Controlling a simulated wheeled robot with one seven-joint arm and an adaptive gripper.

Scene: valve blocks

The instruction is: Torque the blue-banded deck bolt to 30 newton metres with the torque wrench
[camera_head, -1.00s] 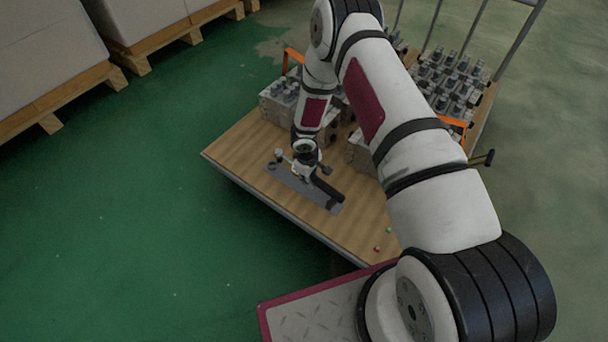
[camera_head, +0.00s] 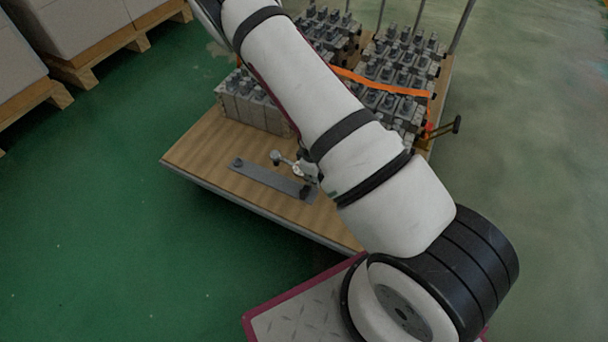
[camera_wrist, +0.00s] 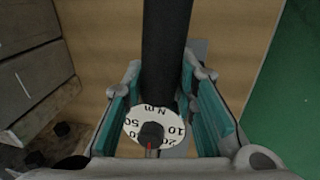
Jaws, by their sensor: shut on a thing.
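The torque wrench (camera_wrist: 167,50) is in my gripper (camera_wrist: 160,85), seen in the wrist view. Its black handle runs up the picture between the teal finger pads. Its white round dial (camera_wrist: 142,116), marked N m, with a dark knob and a red pointer, sits at the near end. In the head view my gripper (camera_head: 304,168) is largely hidden behind my own arm, over the right end of a grey plate. I cannot pick out the wrench's head or a blue-banded bolt in either view.
The grey plate (camera_head: 262,179) lies on the wooden deck (camera_head: 205,150); a dark round part (camera_head: 237,162) sits at its left end. A valve block (camera_head: 255,110) stands behind. Several more blocks (camera_head: 400,65) fill the back, with an orange strap (camera_head: 385,86). Pallets (camera_head: 85,65) are upper left.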

